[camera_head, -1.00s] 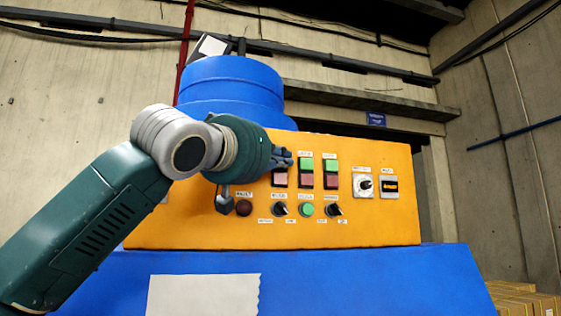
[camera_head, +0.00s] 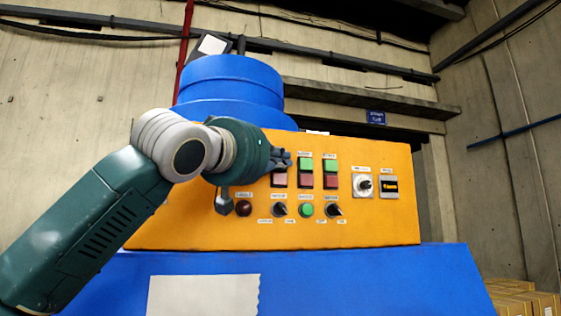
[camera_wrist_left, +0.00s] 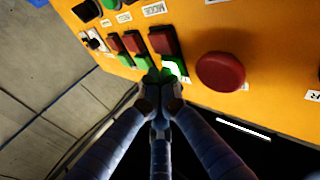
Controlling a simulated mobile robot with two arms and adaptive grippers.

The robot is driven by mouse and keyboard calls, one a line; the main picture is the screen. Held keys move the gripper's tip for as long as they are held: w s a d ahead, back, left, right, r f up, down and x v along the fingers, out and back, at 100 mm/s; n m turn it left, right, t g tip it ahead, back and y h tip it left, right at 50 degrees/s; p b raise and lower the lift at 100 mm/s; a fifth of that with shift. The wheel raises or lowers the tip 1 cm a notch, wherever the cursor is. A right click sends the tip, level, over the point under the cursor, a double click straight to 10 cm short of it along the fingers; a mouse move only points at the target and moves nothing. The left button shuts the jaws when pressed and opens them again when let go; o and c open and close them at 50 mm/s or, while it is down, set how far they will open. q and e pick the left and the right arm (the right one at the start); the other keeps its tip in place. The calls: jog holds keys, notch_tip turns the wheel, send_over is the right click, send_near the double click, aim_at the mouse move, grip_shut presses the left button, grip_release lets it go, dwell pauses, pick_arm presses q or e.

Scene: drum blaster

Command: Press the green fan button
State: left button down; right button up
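My left gripper (camera_head: 281,161) is at the upper left of the orange control panel (camera_head: 385,228). Its fingers are shut together and hold nothing. In the left wrist view the fingertips (camera_wrist_left: 160,86) are at a green button (camera_wrist_left: 177,69), which looks bright and is partly covered; whether it is pressed in cannot be told. Its red button (camera_wrist_left: 162,41) sits beside it and also shows in the head view (camera_head: 280,180). Two more green buttons (camera_head: 305,164) (camera_head: 330,166) stand to the right above red ones. The small labels are too blurred to read, so which is the fan is unclear. My right gripper is out of view.
A large red button (camera_wrist_left: 220,70) is close to the fingers in the left wrist view.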

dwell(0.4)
pick_arm(q)
jog(key=shift+s+d+b, duration=0.2)
jog(key=shift+s+b, duration=0.25)
jog(key=shift+s, duration=0.25)
jog(key=s, duration=0.1)
jog(key=s+d+b, duration=0.1)
jog(key=s, duration=0.1)
jog(key=s+b, duration=0.1)
jog(key=shift+s+d, duration=0.25)
jog(key=shift+s, duration=0.1)
